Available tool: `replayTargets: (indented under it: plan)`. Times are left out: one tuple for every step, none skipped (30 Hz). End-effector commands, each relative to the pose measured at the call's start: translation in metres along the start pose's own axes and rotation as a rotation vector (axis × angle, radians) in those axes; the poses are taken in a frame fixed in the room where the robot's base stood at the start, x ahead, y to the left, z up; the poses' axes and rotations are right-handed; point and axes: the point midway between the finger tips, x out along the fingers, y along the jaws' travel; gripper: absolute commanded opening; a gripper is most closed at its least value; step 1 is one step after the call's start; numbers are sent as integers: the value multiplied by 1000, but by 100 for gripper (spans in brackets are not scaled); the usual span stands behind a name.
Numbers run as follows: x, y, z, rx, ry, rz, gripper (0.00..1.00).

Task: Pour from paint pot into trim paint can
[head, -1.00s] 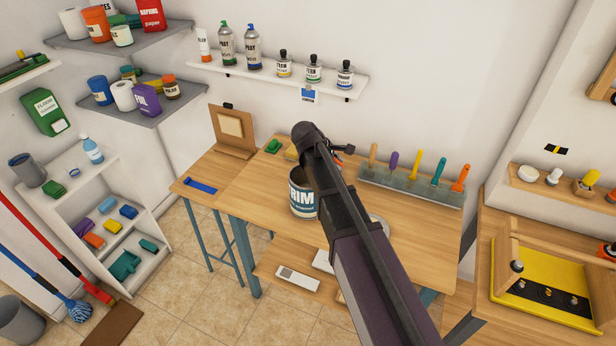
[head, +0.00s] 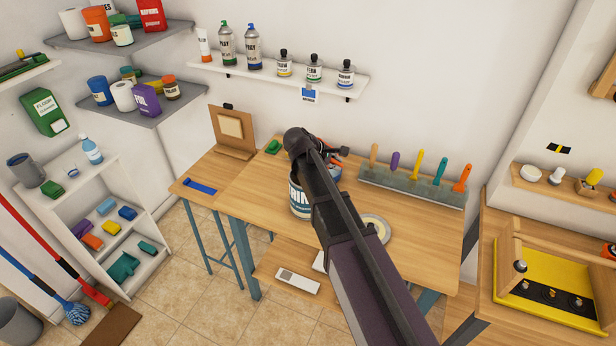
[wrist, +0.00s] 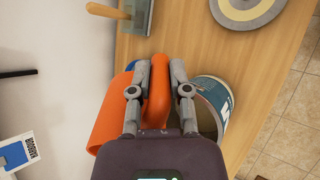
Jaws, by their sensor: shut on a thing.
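The orange paint pot (wrist: 112,115) is beside the trim paint can in the wrist view. My gripper (wrist: 160,90) is shut on the pot's orange handle (wrist: 159,80), one finger on each side. A bit of blue shows at the pot's far edge; its inside is hidden and I cannot tell its tilt. The trim paint can (head: 299,200), with a blue-and-white label, stands on the wooden table; my arm covers much of it. It also shows right of my gripper in the wrist view (wrist: 222,95). In the head view my arm mostly hides the gripper and pot.
A round lid (head: 377,226) lies on the table right of my arm. A holder (head: 410,188) with several coloured-handled tools stands at the back. The table's right part is clear.

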Motion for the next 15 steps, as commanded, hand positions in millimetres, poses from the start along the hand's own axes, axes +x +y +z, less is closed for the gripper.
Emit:
replayTargets:
  plan:
    - [1, -1, -1, 0, -4, 4, 0]
    - [1, -1, -1, 0, -6, 7, 0]
    - [1, -1, -1, 1, -9, 9, 0]
    - [1, -1, -1, 1, -12, 12, 0]
    - [1, -1, -1, 1, -14, 14, 0]
    - [1, -1, -1, 1, -18, 18, 0]
    - [1, -1, -1, 2, -20, 21, 0]
    - [1, -1, -1, 2, -22, 23, 0]
    - [1, -1, -1, 2, -25, 26, 0]
    - [1, -1, -1, 2, -27, 28, 0]
    - [1, -2, -1, 2, -29, 30, 0]
    - [2, -2, -2, 2, -32, 33, 0]
    - [2, -2, -2, 2, -35, 35, 0]
    - [2, -2, -2, 2, -38, 38, 0]
    - [2, -2, -2, 2, -41, 41, 0]
